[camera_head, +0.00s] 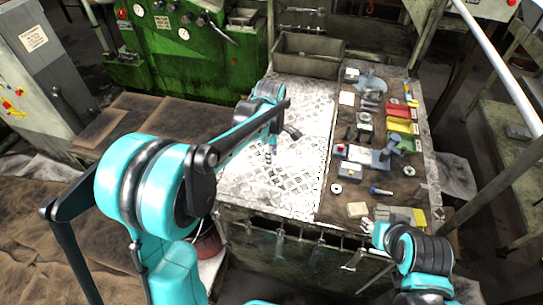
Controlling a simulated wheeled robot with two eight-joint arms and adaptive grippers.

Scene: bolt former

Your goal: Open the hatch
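No part in view can be clearly made out as the hatch. A green machine (215,62) with gauges, knobs and a lever stands at the back left, with no open door visible on it. My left arm reaches from the lower left across the workbench. My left gripper (280,143) is small and dark over the bench's bright tread-plate top (262,187), with nothing clearly held. Whether its fingers are open or shut is unclear. My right gripper (355,262) is low at the bench's front edge, partly hidden by its own arm, and its finger state is unclear.
The workbench's right half (330,203) carries small tools, coloured bins (400,127) and blocks. An empty metal tray (308,55) stands at its back edge. A grey cabinet (45,65) is at the far left. A pale rail (500,65) crosses the right side. The tread plate is mostly clear.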

